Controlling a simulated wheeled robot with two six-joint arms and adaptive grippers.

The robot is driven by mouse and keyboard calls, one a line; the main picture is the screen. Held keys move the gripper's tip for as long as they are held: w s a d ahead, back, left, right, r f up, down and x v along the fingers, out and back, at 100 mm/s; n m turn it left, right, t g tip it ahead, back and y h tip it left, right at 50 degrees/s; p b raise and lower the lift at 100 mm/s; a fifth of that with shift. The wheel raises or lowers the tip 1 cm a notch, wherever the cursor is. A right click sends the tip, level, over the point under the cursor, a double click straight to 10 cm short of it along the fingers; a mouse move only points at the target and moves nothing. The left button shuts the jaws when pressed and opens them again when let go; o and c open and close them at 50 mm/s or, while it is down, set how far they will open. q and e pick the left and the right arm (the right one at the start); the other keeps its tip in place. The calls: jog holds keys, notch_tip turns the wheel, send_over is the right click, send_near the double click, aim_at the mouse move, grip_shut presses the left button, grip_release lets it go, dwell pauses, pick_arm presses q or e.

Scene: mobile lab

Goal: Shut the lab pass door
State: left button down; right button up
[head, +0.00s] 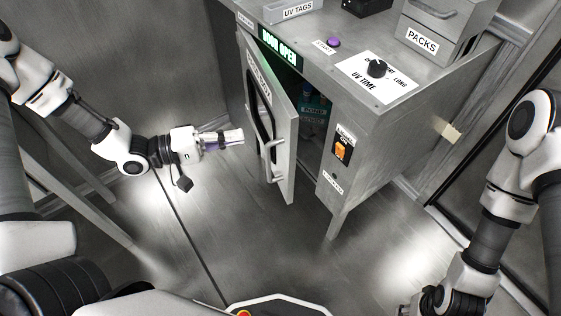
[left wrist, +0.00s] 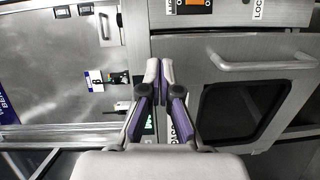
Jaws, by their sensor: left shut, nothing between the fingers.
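The lab pass door (head: 284,150) is a grey metal panel with a dark window, standing ajar on the front of a grey cabinet. Its free edge swings out from the opening. A bar handle (head: 269,163) is on its outer face. A green lit sign (head: 281,46) above it reads DOOR OPEN. My left gripper (head: 241,136) is shut and empty, just left of the door's outer face. In the left wrist view, the shut fingertips (left wrist: 158,68) show beside the door (left wrist: 210,55) and its handle (left wrist: 262,62); whether they touch is unclear.
The cabinet top carries a purple button (head: 333,43), a black UV time knob (head: 376,68) and a PACKS box (head: 428,40). An orange switch (head: 341,150) is right of the opening. Teal items (head: 313,112) show inside. The floor (head: 250,245) before the cabinet is clear.

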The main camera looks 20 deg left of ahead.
pick_arm(q)
jog(key=s+a+f+n+t+b, duration=0.1)
jog(key=a+f+n+t+b, duration=0.15)
jog(key=f, duration=0.35)
jog(key=b, duration=0.6)
send_near(288, 136)
jog(key=shift+g+y, duration=0.3)
jog(key=shift+g, duration=0.05)
jog(key=x, duration=0.7)
jog(key=shift+w+r, duration=0.1)
jog(key=shift+r, duration=0.2)
pick_arm(e)
notch_tip(288, 136, down, 11)
pick_arm(q)
jog(key=shift+w, duration=0.1)
pick_arm(e)
jog(key=shift+s, duration=0.1)
